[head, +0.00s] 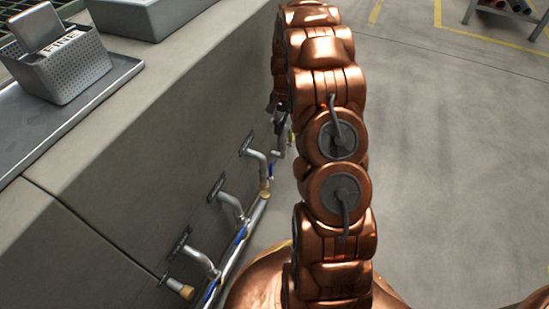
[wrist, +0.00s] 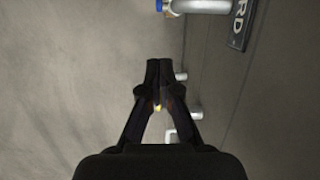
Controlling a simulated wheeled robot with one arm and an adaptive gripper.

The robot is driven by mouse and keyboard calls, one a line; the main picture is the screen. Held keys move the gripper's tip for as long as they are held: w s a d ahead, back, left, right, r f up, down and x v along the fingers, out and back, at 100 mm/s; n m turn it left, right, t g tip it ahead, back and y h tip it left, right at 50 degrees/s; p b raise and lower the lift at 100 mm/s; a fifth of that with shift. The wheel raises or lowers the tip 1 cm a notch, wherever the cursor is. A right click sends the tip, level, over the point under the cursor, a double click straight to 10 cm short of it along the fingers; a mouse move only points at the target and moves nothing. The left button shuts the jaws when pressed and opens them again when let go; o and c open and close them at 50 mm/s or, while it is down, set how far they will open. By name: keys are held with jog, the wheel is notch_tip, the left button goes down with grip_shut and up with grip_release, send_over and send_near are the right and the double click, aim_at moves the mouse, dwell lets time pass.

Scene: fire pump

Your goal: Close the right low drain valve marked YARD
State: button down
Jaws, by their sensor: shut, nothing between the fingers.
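In the wrist view, a dark plate (wrist: 241,24) with the letters "RD" showing stands on the wall at the upper right; the rest of its word is cut off. Beside it a silver pipe stub (wrist: 200,5) ends in a blue piece (wrist: 159,5) at the top edge. My gripper (wrist: 160,63) is shut and empty, with its fingertips apart from the pipe and plate in the picture. In the head view my gripper (head: 281,106) is small, dark and partly hidden by my arm, near the farthest pipe (head: 278,145). The YARD valve's handle position cannot be told.
Several other low drain pipes with blue handles (head: 241,234) line the concrete wall (head: 110,190) nearer to me. A perforated grey bin (head: 65,65) stands on a tray (head: 70,115) on the ledge. Open floor (head: 450,150) lies to the right; a rack (head: 508,12) stands far off.

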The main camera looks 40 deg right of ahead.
aim_at(271, 172)
jog(key=shift+w+d+f+m, duration=0.15)
jog(key=shift+w+d+f, duration=0.05)
jog(key=shift+d+f, duration=0.3)
jog(key=shift+w+d+f+m, duration=0.15)
jog(key=shift+w+d+f, duration=0.05)
jog(key=shift+d+f, duration=0.25)
jog(key=s+a+f+b, duration=0.3)
jog(key=a+f+b, duration=0.2)
jog(key=f, duration=0.4)
jog(key=shift+s+a+f, duration=0.2)
jog(key=shift+a+f, duration=0.05)
jog(key=shift+f, duration=0.1)
jog(key=shift+r+p, duration=0.15)
jog(key=shift+p, duration=0.15)
